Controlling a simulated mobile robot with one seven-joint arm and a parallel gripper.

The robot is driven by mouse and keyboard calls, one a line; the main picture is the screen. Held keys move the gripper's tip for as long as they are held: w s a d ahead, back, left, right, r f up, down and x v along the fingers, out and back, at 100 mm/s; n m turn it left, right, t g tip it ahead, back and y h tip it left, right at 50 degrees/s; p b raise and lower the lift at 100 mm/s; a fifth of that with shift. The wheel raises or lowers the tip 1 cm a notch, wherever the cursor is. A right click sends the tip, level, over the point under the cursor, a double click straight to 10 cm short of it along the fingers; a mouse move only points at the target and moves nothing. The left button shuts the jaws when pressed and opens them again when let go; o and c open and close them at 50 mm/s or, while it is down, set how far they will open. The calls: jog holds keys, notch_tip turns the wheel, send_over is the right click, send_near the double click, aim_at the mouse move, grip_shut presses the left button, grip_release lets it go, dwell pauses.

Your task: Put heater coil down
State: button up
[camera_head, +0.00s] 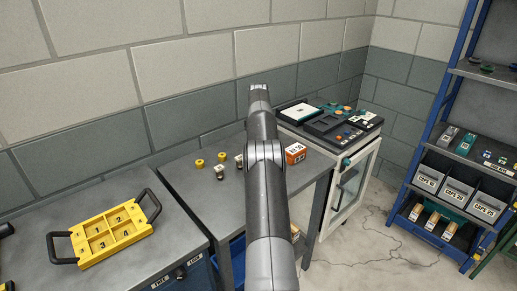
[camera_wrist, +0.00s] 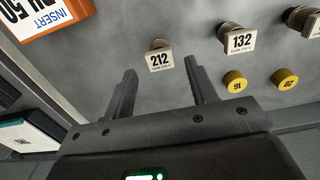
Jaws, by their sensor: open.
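Several heater coils with white number tags stand on a grey bench. In the wrist view, the coil tagged 212 (camera_wrist: 160,57) is just beyond my open gripper (camera_wrist: 164,74), in line with the gap between its fingers. Nothing is held between the fingers. The coil tagged 132 (camera_wrist: 238,40) is to its right, and a third coil (camera_wrist: 304,19) is at the right edge, partly cut off. In the head view, two tagged coils (camera_head: 220,172) (camera_head: 239,161) show left of my arm, which hides my gripper.
Yellow caps 16 (camera_wrist: 235,80) and 20 (camera_wrist: 285,79) are beside the coils. An orange insert box (camera_head: 295,153) is right of my arm. A yellow numbered tray (camera_head: 83,262) lies on the left bench. A blue shelf rack (camera_head: 448,75) stands at right.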

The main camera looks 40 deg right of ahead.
jog(key=shift+r, duration=0.7)
jog(key=shift+w+a+r, duration=0.1)
jog(key=shift+a+r, duration=0.1)
jog(key=shift+r, duration=0.15)
jog(key=a+r+t, duration=0.1)
jog(key=a+r, duration=1.3)
jog(key=s+a+r+t, duration=0.1)
jog(key=s+a+r, duration=0.3)
jog(key=a, duration=0.4)
jog(key=s+a+r+t, duration=0.1)
jog(key=s+a+r, duration=0.4)
jog(key=a, duration=0.4)
jog(key=s+a+f+t, duration=0.1)
jog(key=s+a+f, duration=0.2)
jog(key=s+a, duration=0.3)
jog(key=s+a+f, duration=0.3)
jog(key=s+a, duration=0.3)
jog(key=s, duration=0.7)
jog(key=s+a+f+t, duration=0.1)
jog(key=s+a+f, duration=0.2)
jog(key=s+a, duration=0.3)
jog(key=s, duration=0.4)
jog(key=shift+a+f+t, duration=0.15)
jog(key=shift+a+t, duration=0.15)
